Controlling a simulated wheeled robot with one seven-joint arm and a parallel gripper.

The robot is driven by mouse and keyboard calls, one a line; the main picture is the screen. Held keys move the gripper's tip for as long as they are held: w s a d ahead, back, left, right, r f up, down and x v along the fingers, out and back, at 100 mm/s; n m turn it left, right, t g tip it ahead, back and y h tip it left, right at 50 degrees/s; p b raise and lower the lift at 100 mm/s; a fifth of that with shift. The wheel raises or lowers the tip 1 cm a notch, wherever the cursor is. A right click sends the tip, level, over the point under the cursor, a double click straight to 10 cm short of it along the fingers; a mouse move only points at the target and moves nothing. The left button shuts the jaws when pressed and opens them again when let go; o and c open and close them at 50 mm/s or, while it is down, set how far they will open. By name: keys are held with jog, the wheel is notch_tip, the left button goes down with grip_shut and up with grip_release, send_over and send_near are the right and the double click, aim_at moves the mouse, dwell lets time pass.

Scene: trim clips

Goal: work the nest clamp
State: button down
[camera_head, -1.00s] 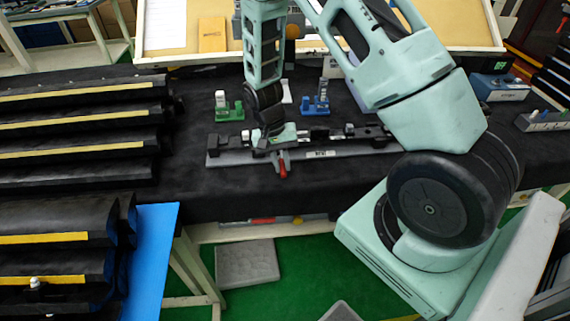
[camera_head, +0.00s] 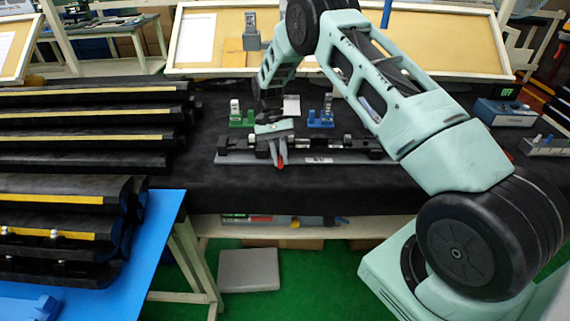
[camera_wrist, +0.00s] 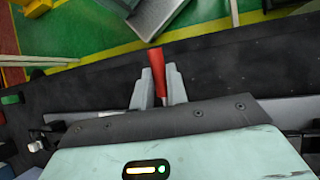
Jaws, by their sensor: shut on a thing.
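The nest clamp shows as a red handle (camera_wrist: 158,73) between the two grey fingers of my gripper (camera_wrist: 158,88) in the wrist view. In the head view my gripper (camera_head: 278,158) is at the front of the long grey fixture (camera_head: 350,158), with the red handle tip (camera_head: 282,162) at its fingertips. My gripper is shut on the red handle. The handle points out over the front side of the fixture. The clamp's body and pivot are hidden behind my gripper.
A green holder (camera_head: 242,119) and a blue holder (camera_head: 321,119) stand behind the fixture. Black trim pieces (camera_head: 80,130) with yellow strips lie at the left. A blue-grey box (camera_head: 505,112) stands at the right. The black table front is clear.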

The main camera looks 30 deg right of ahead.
jog(key=shift+r, duration=0.1)
dwell(0.3)
jog(key=c, duration=1.4)
grip_release()
